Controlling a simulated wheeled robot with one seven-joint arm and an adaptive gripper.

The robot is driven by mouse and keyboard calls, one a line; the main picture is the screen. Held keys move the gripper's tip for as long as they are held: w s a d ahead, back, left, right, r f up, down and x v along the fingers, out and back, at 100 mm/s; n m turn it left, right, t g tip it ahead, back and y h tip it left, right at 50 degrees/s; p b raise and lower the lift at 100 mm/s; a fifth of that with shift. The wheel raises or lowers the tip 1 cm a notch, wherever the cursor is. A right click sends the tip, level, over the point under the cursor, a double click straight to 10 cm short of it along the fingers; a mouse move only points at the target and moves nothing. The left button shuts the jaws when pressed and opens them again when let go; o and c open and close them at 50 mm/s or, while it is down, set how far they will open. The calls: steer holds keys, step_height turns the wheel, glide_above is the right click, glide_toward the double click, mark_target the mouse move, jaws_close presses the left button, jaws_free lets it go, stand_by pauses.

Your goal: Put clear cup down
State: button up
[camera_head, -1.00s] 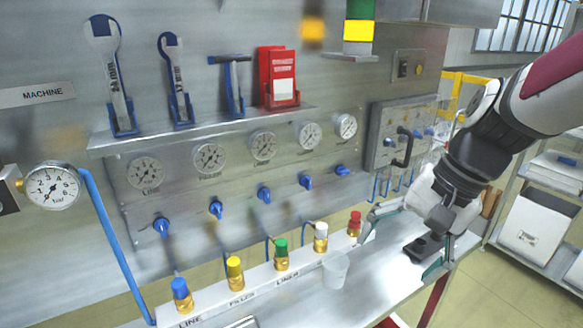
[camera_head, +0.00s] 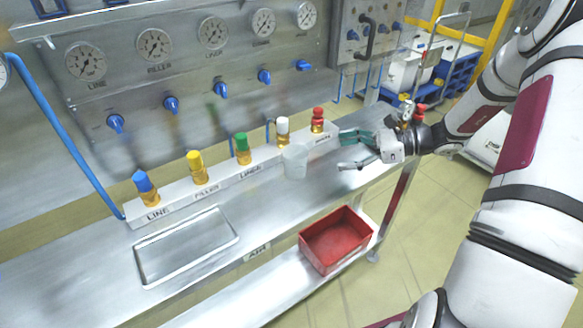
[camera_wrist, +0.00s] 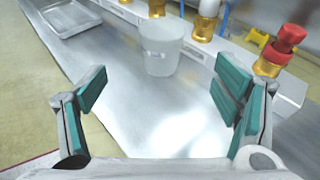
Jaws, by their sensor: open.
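The clear cup (camera_head: 295,162) stands upright on the metal bench (camera_head: 262,204), in front of the fitting with the white cap. In the wrist view the cup (camera_wrist: 161,48) is ahead of my gripper, beyond the fingertips and between their lines. My gripper (camera_head: 347,151) is to the right of the cup over the bench, with its fingers pointing toward it. In the wrist view my gripper (camera_wrist: 162,90) is wide open with nothing between its green pads. The cup appears apart from the fingers.
A row of fittings with blue (camera_head: 146,187), yellow (camera_head: 196,166), green (camera_head: 242,148), white (camera_head: 283,130) and red (camera_head: 318,120) caps stands behind the cup. A shallow metal tray (camera_head: 186,246) lies at left. A red bin (camera_head: 337,239) sits on the lower shelf.

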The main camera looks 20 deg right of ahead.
mark_target(295, 156)
steer(key=shift+w+f, duration=0.15)
steer(key=shift+f, duration=0.1)
steer(key=p+x, duration=0.1)
steer(key=x, duration=1.2)
steer(key=shift+w+a+r+p, duration=0.1)
steer(key=shift+w+a+p, duration=0.05)
steer(key=shift+a+p, duration=0.15)
steer(key=c, duration=1)
steer(key=shift+r, duration=0.1)
steer(key=shift+c, duration=0.2)
